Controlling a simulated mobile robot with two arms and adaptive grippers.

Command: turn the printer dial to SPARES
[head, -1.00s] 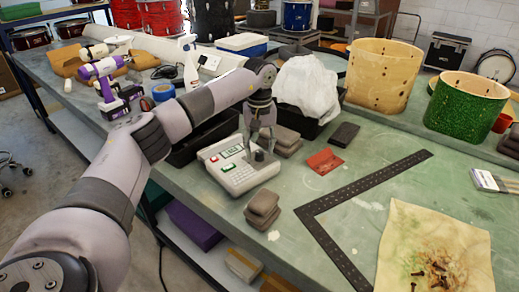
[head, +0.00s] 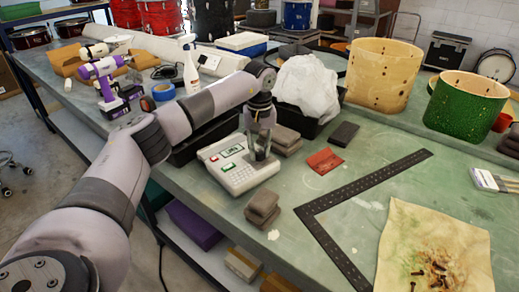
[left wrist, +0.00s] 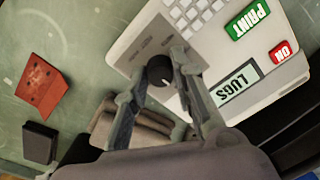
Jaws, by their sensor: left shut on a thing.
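The label printer (head: 236,178) is a pale box with keys on the green bench; it also shows in the left wrist view (left wrist: 215,35). Its small display (left wrist: 234,86) reads LUGS. A green PRINT button (left wrist: 248,19) and a red ON button (left wrist: 282,52) sit beside it. The black round dial (left wrist: 159,70) with a pale pointer mark is on the grey panel at the printer's corner. My left gripper (head: 261,155) is over that corner, its fingers on either side of the dial and shut on it. The dial's position labels are too small to read. My right gripper is not in view.
Grey-brown pads (head: 286,139) are stacked close behind the printer, and more pads (head: 263,206) lie in front. A black bin with a white bag (head: 307,85) stands behind.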

